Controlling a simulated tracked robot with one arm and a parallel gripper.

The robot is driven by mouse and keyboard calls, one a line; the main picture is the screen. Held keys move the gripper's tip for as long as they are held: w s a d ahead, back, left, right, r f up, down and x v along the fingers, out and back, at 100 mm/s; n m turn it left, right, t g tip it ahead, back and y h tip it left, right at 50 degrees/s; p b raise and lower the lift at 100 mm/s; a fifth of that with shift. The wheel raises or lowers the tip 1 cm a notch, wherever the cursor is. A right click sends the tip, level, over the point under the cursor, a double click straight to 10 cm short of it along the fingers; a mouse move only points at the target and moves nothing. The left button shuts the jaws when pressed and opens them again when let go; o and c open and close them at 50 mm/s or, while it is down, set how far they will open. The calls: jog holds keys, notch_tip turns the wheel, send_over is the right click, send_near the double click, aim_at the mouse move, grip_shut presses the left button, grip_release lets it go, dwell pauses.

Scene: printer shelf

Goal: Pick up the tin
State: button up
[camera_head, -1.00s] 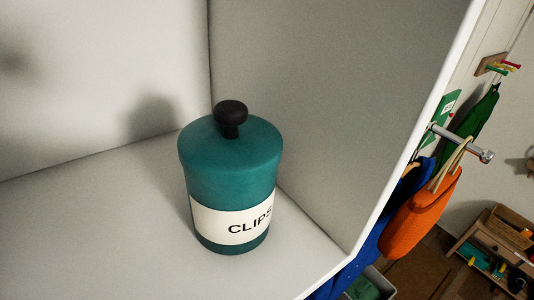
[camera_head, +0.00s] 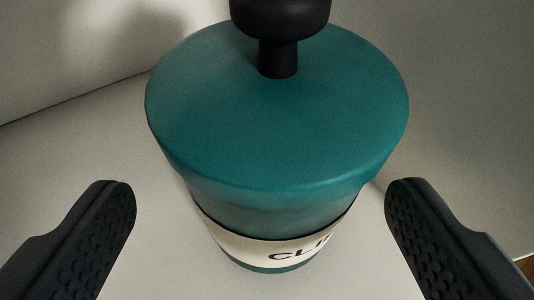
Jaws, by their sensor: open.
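The tin (camera_head: 275,130) is teal with a wide lid, a black knob (camera_head: 279,30) on top and a cream label (camera_head: 270,245) with dark lettering that starts "CLI". It stands upright on the white shelf floor and fills the middle of the view. The top of the knob is cut off by the picture's upper edge. My gripper (camera_head: 261,200) is open and empty. One dark, ridged finger shows on each side of the tin, low in the picture, with a gap between each finger and the tin.
The pale shelf floor (camera_head: 80,170) is bare around the tin. A white wall stands behind on the left, and another wall (camera_head: 470,110) stands to the right. A shadow falls on the back wall. A bit of brown shows at the far lower right.

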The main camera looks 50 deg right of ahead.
jog(key=p+x, duration=0.1)
jog(key=x, duration=0.3)
jog(key=shift+w+d+f, duration=0.1)
jog(key=shift+d+f, duration=0.05)
jog(key=shift+d, duration=0.15)
jog(key=shift+c, duration=0.9)
jog(key=c, duration=0.9)
jog(key=shift+r, duration=0.25)
